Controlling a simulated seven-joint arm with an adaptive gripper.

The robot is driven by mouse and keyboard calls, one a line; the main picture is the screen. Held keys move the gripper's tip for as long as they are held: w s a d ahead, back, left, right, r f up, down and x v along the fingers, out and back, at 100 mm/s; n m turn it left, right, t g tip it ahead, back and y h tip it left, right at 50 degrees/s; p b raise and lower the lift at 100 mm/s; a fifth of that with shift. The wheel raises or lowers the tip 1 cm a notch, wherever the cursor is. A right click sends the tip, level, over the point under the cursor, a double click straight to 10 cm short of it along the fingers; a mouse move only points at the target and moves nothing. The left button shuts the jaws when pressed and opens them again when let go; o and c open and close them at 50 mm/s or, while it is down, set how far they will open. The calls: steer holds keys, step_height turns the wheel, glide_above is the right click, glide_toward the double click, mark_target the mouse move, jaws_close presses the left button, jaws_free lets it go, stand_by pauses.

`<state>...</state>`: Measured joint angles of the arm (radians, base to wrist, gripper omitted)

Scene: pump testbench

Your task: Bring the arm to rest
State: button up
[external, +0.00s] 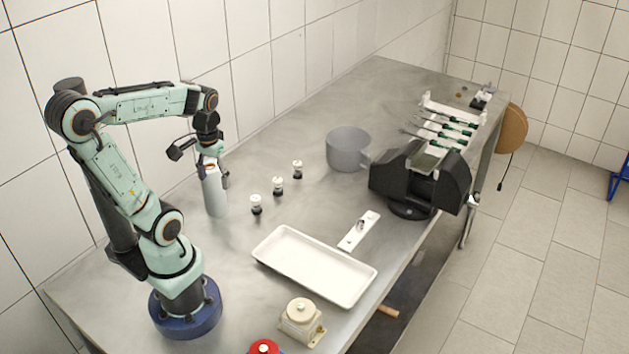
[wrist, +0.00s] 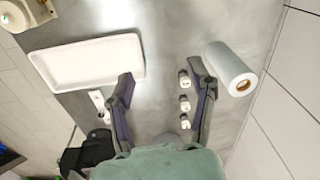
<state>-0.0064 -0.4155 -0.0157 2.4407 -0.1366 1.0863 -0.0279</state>
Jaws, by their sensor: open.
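My arm is bent over the left part of the bench (external: 310,140). My gripper (external: 209,168) hangs downward and overlaps the top of the white roll (external: 215,196) in the external view. In the wrist view my gripper (wrist: 160,84) has its two fingers spread wide apart. Nothing is held between them; bare metal bench shows there. The white roll (wrist: 231,70) lies outside the right finger in the wrist view. The external view is too small to tell the exact gap between gripper and roll.
Three small black-and-white bottles (external: 278,186) stand right of the roll. A white tray (external: 314,266) lies in front, with a beige box (external: 301,321) and red button (external: 264,348) nearby. A grey pot (external: 347,149), black vise (external: 420,180) and screwdriver rack (external: 445,125) are farther away.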

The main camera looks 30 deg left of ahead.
steer(key=s, duration=0.2)
steer(key=s+f, duration=0.1)
steer(key=s, duration=0.1)
steer(key=shift+s+d, duration=0.1)
steer(key=shift+s, duration=0.15)
